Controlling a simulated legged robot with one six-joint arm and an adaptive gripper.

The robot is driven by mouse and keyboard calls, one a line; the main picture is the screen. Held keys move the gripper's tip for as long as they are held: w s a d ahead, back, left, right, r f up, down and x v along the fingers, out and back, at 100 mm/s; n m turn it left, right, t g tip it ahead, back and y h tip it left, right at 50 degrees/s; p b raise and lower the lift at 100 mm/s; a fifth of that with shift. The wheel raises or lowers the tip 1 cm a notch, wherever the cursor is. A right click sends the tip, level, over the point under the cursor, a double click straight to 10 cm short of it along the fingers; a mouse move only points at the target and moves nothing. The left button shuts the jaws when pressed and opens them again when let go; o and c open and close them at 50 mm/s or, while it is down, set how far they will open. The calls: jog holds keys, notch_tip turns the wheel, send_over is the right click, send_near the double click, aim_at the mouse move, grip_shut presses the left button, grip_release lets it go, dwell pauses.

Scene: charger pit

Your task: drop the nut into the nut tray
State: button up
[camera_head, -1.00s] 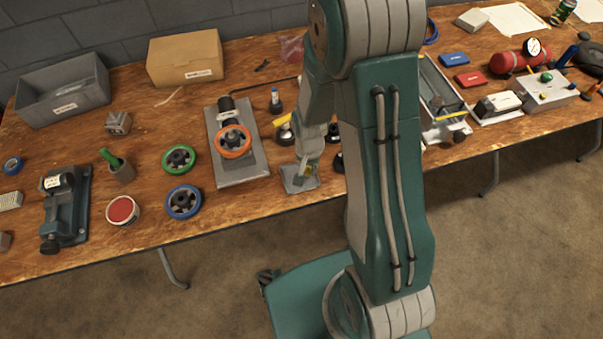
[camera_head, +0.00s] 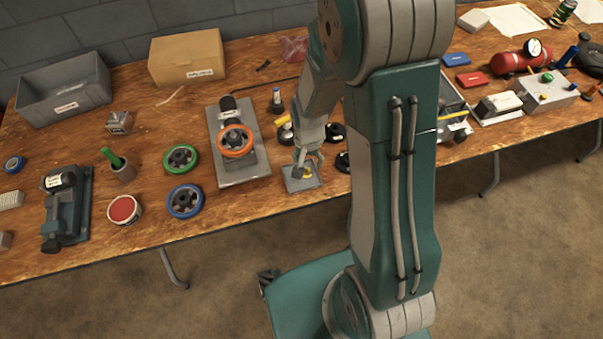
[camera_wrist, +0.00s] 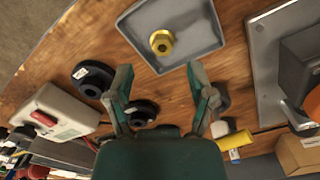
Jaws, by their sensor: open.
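The nut (camera_wrist: 162,42) is a brass hex nut with a round flange and a dark hole. It lies flat inside the nut tray (camera_wrist: 208,40), a shallow grey square tray, apart from its walls. In the head view the tray (camera_head: 296,186) stands near the bench's front edge, with the nut as a small yellow spot partly behind the fingers. My gripper (camera_wrist: 159,70) is open and empty, its two fingers spread apart near the tray's edge in the wrist view. In the head view my gripper (camera_head: 308,160) is just above the tray.
A grey plate with an orange handwheel (camera_head: 235,141) stands left of the tray. Black round knobs (camera_head: 334,132) lie to its right and behind. Blue (camera_head: 184,201) and green (camera_head: 180,158) handwheels lie further left. Bare wood shows between the tray and the bench's front edge.

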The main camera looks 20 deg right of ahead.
notch_tip(320, 180, up, 8)
jog(key=shift+a+r, duration=0.1)
jog(key=shift+r, duration=0.05)
dwell(0.6)
jog(key=s+r+n+t, duration=0.2)
jog(key=s+r+n, duration=0.1)
jog(key=s+r, duration=0.4)
jog(key=s+r+n+t, duration=0.2)
jog(key=s+r, duration=0.5)
jog(key=r, duration=0.6)
jog(key=shift+r+n+t, duration=0.25)
jog(key=shift+n+t, duration=0.15)
jog(key=shift+t, duration=0.4)
